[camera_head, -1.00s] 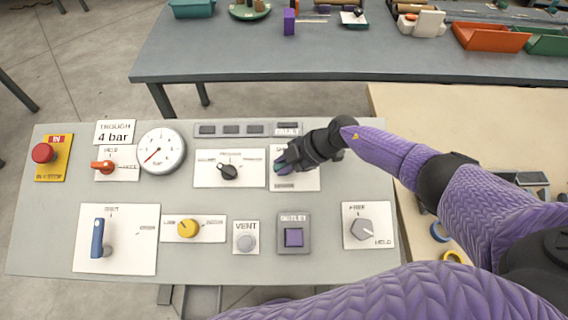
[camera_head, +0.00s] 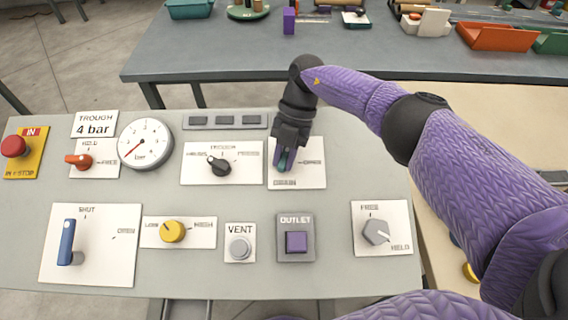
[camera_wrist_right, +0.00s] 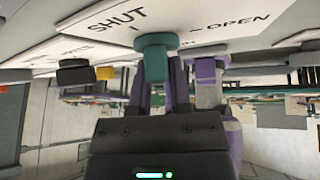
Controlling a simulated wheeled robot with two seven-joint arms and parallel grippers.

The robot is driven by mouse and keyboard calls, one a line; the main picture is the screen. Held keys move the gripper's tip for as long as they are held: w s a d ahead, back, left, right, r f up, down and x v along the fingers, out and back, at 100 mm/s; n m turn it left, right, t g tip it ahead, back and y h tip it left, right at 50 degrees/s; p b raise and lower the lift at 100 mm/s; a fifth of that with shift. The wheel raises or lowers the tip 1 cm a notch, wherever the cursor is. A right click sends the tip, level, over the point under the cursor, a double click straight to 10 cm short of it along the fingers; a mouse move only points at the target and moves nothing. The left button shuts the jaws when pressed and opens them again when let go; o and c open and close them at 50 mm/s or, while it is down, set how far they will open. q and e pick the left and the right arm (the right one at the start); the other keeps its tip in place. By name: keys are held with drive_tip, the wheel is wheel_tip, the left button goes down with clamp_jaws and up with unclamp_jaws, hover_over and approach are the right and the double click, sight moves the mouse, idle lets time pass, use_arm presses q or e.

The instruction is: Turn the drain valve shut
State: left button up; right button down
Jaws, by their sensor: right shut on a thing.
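The drain valve is a small teal handle (camera_head: 283,162) on a white plate (camera_head: 312,178) at the upper right of the panel. The plate's OPEN mark shows on the right; the gripper covers its upper part in the head view. My right gripper (camera_head: 282,158) is shut on the teal handle and reaches down from above it. In the right wrist view the teal handle (camera_wrist_right: 154,58) shows its round hub and a stem between the fingers, with SHUT and OPEN printed beside it. The exact handle angle is partly hidden. My left gripper is not in view.
A black selector knob (camera_head: 219,166) sits just left of the drain plate. The purple OUTLET button (camera_head: 296,242), grey VENT button (camera_head: 239,248) and yellow knob (camera_head: 172,231) lie below. A blue lever (camera_head: 67,243) stands lower left, a red stop button (camera_head: 14,146) far left.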

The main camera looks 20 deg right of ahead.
drive_tip(key=n+g+h+b, duration=0.1)
drive_tip(key=n+h+b, duration=0.1)
drive_tip(key=n+b, duration=0.1)
drive_tip(key=shift+f+b, duration=0.15)
drive_tip(key=shift+b, duration=0.15)
drive_tip(key=shift+n+h, duration=0.3)
drive_tip(key=shift+h, duration=0.1)
drive_tip(key=c, duration=0.6)
unclamp_jaws()
drive_tip(key=shift+c, duration=0.2)
drive_tip(key=shift+o, duration=0.4)
drive_tip(key=shift+r, duration=0.2)
